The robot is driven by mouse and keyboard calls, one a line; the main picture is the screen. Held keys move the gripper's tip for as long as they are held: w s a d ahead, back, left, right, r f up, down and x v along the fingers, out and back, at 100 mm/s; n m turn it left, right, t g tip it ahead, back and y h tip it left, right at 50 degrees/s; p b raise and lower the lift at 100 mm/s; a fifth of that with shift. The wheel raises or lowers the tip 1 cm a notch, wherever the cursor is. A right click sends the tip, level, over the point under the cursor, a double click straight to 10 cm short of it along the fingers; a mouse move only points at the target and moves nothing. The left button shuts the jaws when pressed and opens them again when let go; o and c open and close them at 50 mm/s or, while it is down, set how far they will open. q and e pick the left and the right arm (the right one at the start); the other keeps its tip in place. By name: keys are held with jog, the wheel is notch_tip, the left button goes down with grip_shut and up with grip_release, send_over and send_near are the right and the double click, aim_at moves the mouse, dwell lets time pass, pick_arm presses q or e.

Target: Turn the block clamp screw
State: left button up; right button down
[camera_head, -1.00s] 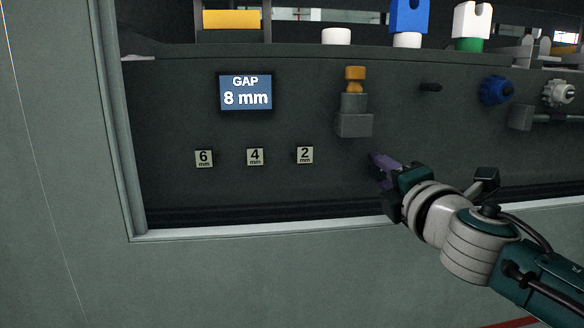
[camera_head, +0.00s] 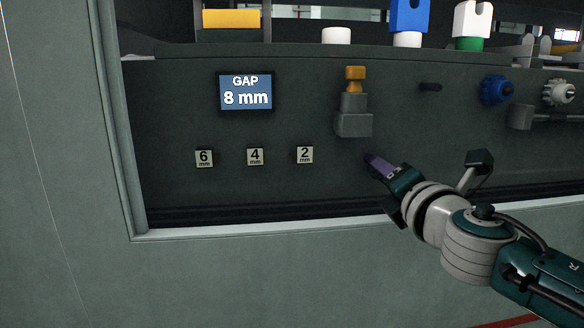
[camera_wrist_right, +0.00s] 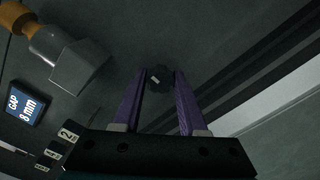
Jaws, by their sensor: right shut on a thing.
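My right gripper (camera_head: 374,162) is at the dark front panel, below and right of a grey stepped block (camera_head: 354,124). In the right wrist view, its purple fingers (camera_wrist_right: 159,76) are closed on a small dark screw head (camera_wrist_right: 158,84), which sits between the tips. I take this to be the clamp screw. In the head view the gripper hides it. The display (camera_head: 246,93) reads "GAP 8 mm". My left gripper is not in view.
Labels for 6 mm (camera_head: 204,159), 4 mm (camera_head: 255,157) and 2 mm (camera_head: 305,155) are left of the gripper. An orange knob (camera_head: 355,78) stands on the grey block. A dark peg (camera_head: 430,87) and a blue knob (camera_head: 495,90) are to the right.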

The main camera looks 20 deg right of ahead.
jog(key=shift+c, duration=2.2)
grip_release()
jog(key=p+v, duration=0.1)
jog(key=v, duration=0.9)
jog(key=shift+p, duration=0.4)
jog(key=shift+d, duration=0.1)
